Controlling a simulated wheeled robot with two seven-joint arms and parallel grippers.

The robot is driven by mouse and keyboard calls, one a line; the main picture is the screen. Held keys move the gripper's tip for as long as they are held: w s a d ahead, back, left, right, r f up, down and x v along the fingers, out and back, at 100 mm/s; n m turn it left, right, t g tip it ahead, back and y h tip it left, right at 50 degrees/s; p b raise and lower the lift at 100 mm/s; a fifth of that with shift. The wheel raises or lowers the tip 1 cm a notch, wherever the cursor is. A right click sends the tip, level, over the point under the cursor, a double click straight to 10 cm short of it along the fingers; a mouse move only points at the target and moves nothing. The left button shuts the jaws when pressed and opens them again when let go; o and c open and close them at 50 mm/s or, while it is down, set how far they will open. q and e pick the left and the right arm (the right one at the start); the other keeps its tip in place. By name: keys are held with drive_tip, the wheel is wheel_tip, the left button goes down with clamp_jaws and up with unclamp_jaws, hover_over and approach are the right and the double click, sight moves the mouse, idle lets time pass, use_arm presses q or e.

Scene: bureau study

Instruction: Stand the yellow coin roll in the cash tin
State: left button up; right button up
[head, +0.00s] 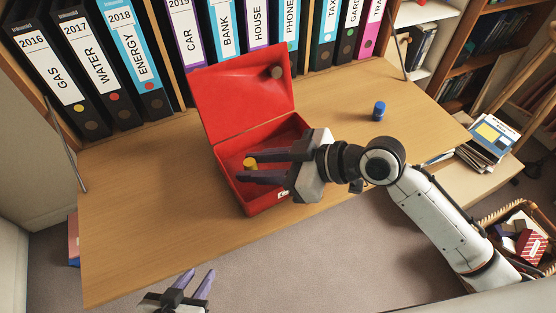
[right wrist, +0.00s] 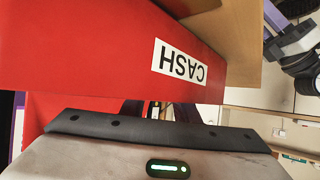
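The red cash tin (head: 223,178) stands on the desk with its lid (head: 235,95) raised. Its red wall with the CASH label (right wrist: 180,62) fills much of the right wrist view. The yellow coin roll (head: 250,162) shows inside the tin, near the left wall; its lower part is hidden. My right gripper (head: 243,169) reaches into the tin from the right. Its fingers are apart, with the roll at the upper finger's tip; contact is unclear. My left gripper (head: 198,277) is open and empty below the desk's front edge.
A blue roll (head: 379,111) stands on the desk to the right of the tin. Binders (head: 118,45) line the back. Magazines (head: 490,142) lie at the right, above a wicker basket (head: 517,215). The desk's left part is clear.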

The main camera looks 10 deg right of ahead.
drive_tip(key=v, duration=1)
drive_tip(key=shift+d+f, duration=0.1)
drive_tip(key=shift+s+d+r, duration=0.25)
drive_tip(key=shift+d+r, duration=0.2)
drive_tip(key=shift+d, duration=0.05)
idle(0.5)
